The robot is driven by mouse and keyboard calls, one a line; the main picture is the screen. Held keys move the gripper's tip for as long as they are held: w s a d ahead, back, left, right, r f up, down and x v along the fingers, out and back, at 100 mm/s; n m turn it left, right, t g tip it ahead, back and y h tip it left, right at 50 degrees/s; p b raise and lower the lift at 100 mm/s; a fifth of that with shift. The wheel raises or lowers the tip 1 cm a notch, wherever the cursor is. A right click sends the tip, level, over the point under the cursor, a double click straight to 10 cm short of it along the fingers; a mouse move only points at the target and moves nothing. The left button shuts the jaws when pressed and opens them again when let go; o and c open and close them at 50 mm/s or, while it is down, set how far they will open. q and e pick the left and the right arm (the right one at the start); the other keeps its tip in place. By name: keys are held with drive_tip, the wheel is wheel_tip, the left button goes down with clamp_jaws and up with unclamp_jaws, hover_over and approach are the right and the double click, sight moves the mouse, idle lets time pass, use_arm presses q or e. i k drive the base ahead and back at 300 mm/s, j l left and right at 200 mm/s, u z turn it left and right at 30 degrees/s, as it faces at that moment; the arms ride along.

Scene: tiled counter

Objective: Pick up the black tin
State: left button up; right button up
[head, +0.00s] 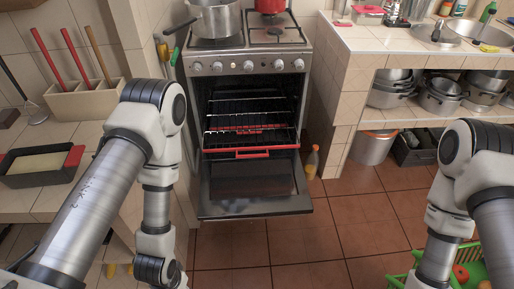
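A black tin (36,180) with red ends lies on the tiled counter at the left edge of the head view. It holds something flat and pale yellow. My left arm stands just to the right of the tin, apart from it in the picture. My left gripper is below the bottom edge, out of view. My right arm is at the far right, and its gripper is also out of view.
The stove's oven door (215,205) hangs open over the floor, with racks (245,108) inside. A utensil box (85,102) stands behind the tin. A green basket (403,265) is at the lower right. The middle floor (300,245) is clear.

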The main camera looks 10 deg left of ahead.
sight(57, 164)
drive_tip(key=u, duration=1.95)
